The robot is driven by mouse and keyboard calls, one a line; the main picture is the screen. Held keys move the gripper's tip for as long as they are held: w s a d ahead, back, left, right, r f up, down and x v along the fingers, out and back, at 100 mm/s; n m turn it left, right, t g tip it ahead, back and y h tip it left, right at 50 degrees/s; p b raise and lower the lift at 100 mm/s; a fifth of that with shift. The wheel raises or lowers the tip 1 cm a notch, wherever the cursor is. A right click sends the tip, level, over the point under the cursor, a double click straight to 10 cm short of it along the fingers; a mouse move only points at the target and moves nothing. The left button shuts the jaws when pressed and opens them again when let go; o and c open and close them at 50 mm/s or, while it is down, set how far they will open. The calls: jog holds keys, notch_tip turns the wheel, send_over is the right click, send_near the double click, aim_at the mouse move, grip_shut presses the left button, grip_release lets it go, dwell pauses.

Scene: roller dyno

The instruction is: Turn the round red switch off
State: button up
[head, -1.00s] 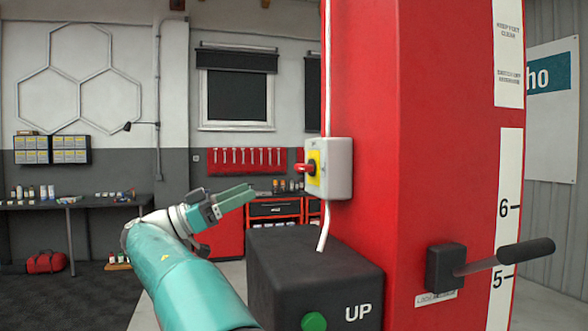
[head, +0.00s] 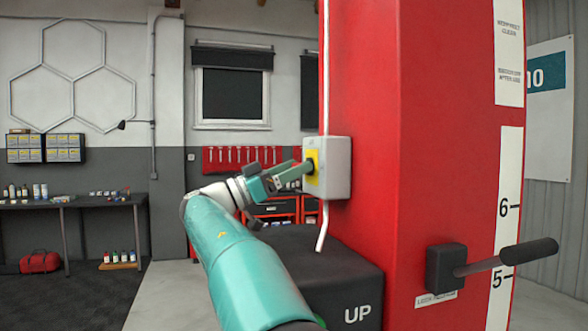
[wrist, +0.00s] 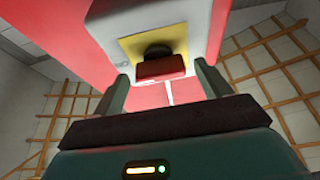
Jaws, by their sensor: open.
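The red switch (wrist: 160,68) shows in the wrist view as a red handle on a dark hub, in front of a yellow plate (wrist: 142,46). The plate is on a light grey box (head: 339,167) fixed to the side of the red column. In the head view my gripper hides the red handle, and part of the yellow plate (head: 313,156) shows. My gripper (head: 298,172) is open, right in front of the box. In the wrist view its two fingers stand on either side of the red handle, with gaps visible. I cannot tell how deep the handle sits between them.
The red column (head: 365,90) rises just right of the switch box. A black box marked UP (head: 335,270) stands below, partly behind my arm. A lever with a black grip (head: 528,252) sticks out at right. A white conduit (head: 323,225) runs down below the switch box.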

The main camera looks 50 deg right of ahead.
jog(key=shift+s+d+r, duration=0.15)
jog(key=shift+d, duration=0.2)
jog(key=c, duration=1)
